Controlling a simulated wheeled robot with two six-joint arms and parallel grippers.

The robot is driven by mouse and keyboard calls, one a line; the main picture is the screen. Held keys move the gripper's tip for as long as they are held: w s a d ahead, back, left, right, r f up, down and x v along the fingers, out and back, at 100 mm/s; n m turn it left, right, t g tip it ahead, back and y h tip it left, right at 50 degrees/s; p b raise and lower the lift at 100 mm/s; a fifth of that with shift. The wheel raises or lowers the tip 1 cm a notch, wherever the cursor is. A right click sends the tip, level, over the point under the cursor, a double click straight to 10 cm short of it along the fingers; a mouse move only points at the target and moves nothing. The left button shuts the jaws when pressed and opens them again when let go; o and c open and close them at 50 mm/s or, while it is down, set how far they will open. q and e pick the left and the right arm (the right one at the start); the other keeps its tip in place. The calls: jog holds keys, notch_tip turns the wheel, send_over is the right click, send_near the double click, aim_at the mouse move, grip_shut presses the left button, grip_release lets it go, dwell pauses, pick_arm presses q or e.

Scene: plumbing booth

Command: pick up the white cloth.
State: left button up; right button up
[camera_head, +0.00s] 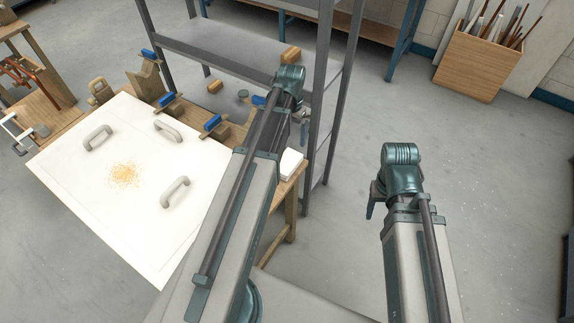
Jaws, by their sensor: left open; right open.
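A small folded white cloth (289,163) lies on the right end of the wooden workbench, in the camera_head view. My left arm crosses in front of it and hides part of its left side. My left gripper (303,130) is open, beyond the cloth and close to the grey rack post, and seems to hold nothing. My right gripper (371,208) is open and hangs over bare floor, right of the bench and well apart from the cloth. Its fingers are mostly hidden by its own wrist.
A large white board (95,210) with several grey handles and a patch of yellow-brown crumbs covers the bench's left side. Blue-topped tools (212,122) line its far edge. A grey metal rack (318,105) stands close behind. A wooden crate (478,65) stands far right; floor between is clear.

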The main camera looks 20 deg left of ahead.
pick_arm(q)
jog(key=b, duration=0.9)
send_near(287, 161)
jog(key=f, duration=0.2)
jog(key=w+f, duration=0.1)
jog(key=f, duration=0.2)
jog(key=shift+d, duration=0.15)
jog(key=f+b, duration=0.2)
jog(key=s+f+b, duration=0.1)
jog(key=f+b, duration=0.2)
jog(key=shift+f, duration=0.15)
jog(key=shift+c, duration=0.2)
jog(key=c, duration=1.1)
jog(key=shift+o, duration=0.2)
